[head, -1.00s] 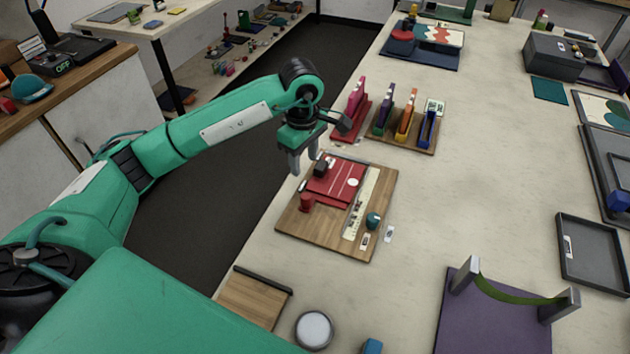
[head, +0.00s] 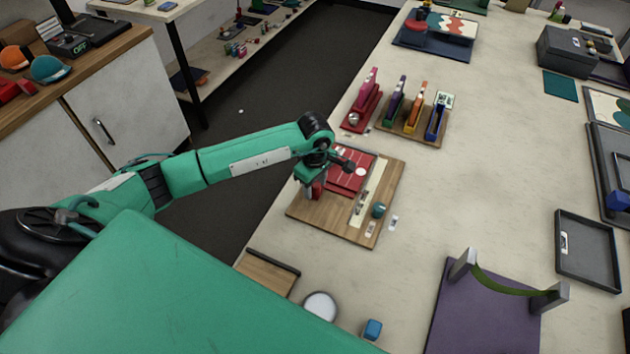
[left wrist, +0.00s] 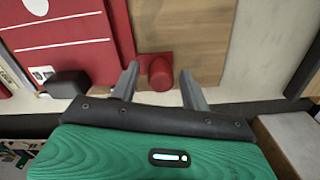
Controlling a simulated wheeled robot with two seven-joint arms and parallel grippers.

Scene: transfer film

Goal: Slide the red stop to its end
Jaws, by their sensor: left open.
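The red stop (head: 318,191) is a small upright red knob at the near-left edge of a red panel (head: 354,177), on a wooden board (head: 335,225). My left gripper (head: 312,190) is down at the stop and partly covers it in the head view. In the left wrist view the round red stop (left wrist: 161,72) stands between the two grey fingers of my left gripper (left wrist: 159,82). A gap shows on both sides, so the fingers are open around it. My right gripper is not in view.
A dark block (left wrist: 69,83) sits beside the red panel. On the board are a pale strip (head: 374,193) and a teal knob (head: 379,210). Coloured upright holders (head: 412,105) stand behind it. A round white disc (head: 320,306) lies in front.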

